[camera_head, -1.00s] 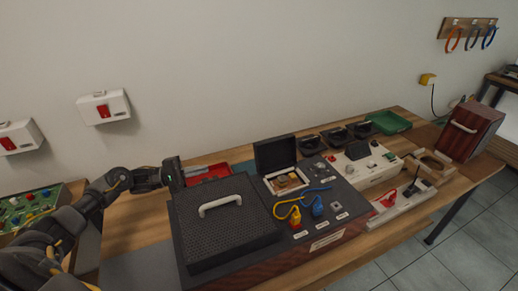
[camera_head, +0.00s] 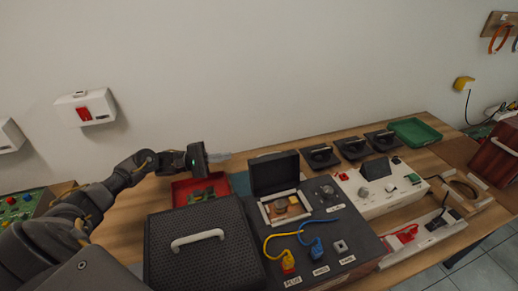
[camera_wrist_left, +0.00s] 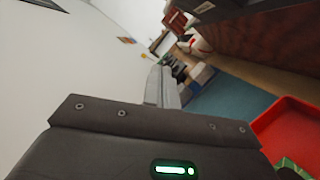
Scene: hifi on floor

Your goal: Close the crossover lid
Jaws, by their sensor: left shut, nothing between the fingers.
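The crossover lid (camera_head: 275,172) is a dark panel standing upright, open, at the back of a pale-framed compartment (camera_head: 264,211). The compartment sits in the dark hifi box (camera_head: 320,190) and shows copper-coloured parts inside. My left gripper (camera_head: 222,156) is shut and empty. It is above and behind the red tray, to the left of the lid and apart from it, with its fingers pointing right. In the left wrist view its closed fingers (camera_wrist_left: 165,86) point along the wall side of the bench. My right gripper is not in view.
A black perforated speaker grille (camera_head: 200,265) with a white handle lies left of the compartment. The red tray (camera_head: 180,190) holds small green parts. Yellow and blue cables (camera_head: 300,237) lie in front of the compartment. Black clamps (camera_head: 352,147) and a green tray (camera_head: 415,132) stand at the back right.

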